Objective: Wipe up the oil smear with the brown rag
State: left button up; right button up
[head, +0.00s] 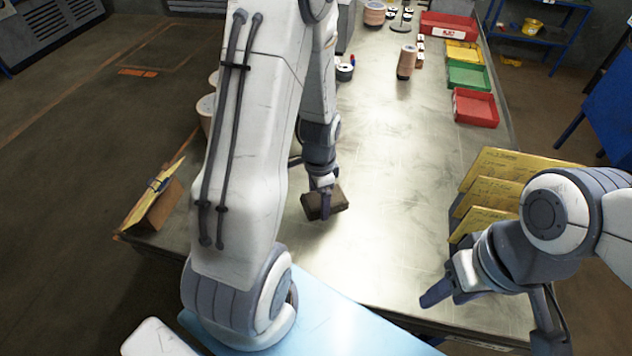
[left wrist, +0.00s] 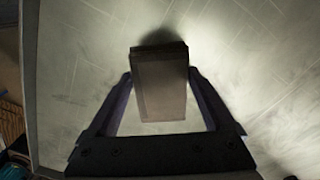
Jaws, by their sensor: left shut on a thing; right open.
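The brown rag (head: 325,203) is a folded block at the near middle of the metal table (head: 390,190). My left gripper (head: 326,196) points down with its fingers on either side of the rag and is shut on it. In the left wrist view the rag (left wrist: 162,85) sits between the fingertips of my left gripper (left wrist: 163,92). I cannot tell whether the rag touches the table. My right gripper (head: 440,292) is open and empty above the near right edge. I cannot make out the oil smear; the tabletop shows only faint dull patches and glare.
Yellow envelopes (head: 490,190) stand at the right edge. Red, green and yellow trays (head: 475,108) line the far right. A tan spool (head: 406,62) stands at the back. A yellow-topped item (head: 155,190) is at the left corner. The table's middle is clear.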

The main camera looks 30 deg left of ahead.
pick_arm(q)
jog(key=shift+r+p, duration=1.25)
jog(key=shift+r, duration=0.5)
